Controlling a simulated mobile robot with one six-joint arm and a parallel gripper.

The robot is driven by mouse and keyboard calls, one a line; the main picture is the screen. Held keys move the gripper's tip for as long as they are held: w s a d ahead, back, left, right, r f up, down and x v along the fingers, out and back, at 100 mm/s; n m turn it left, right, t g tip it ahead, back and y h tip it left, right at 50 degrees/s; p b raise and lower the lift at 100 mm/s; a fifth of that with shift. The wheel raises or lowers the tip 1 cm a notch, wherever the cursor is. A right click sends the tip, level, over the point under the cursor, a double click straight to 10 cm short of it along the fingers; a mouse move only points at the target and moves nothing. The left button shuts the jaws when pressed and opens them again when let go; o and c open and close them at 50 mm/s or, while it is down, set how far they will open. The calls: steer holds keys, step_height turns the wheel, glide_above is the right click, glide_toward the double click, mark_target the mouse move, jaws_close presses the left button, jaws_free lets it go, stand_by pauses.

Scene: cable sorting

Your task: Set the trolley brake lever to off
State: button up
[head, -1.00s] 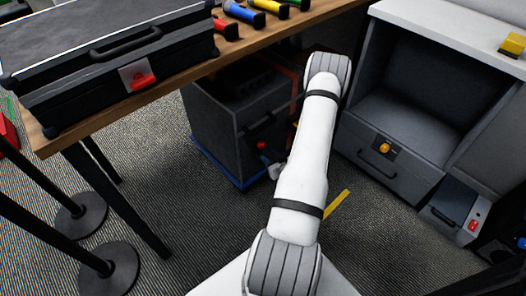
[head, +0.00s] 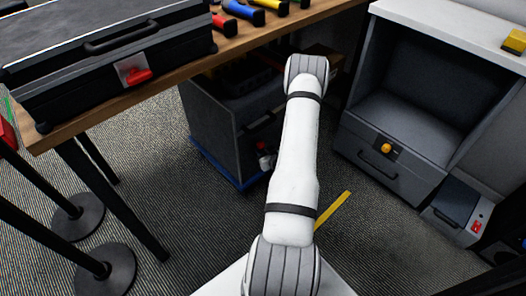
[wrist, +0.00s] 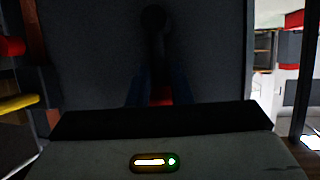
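The dark grey trolley (head: 212,132) with a blue base stands under the wooden table in the head view. A small red part (head: 262,146) shows at its front right, beside my arm; I cannot tell if it belongs to the brake lever. In the wrist view, a dark panel (wrist: 90,55) fills the background. A dark upright shape with a round black end (wrist: 152,16) shows on it, and a red part (wrist: 161,93) sits lower down. My gripper (wrist: 162,80) faces this panel, with two dim bluish fingers apart on either side of the red part. Contact cannot be told.
A wooden table (head: 185,62) carries a black case (head: 120,60) and several coloured tools. A grey cabinet (head: 425,40) with a drawer stands at right. Black posts stand at left. A yellow strip (head: 333,210) lies on the carpet. Red and yellow bars show left in the wrist view.

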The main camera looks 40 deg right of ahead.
jaws_close()
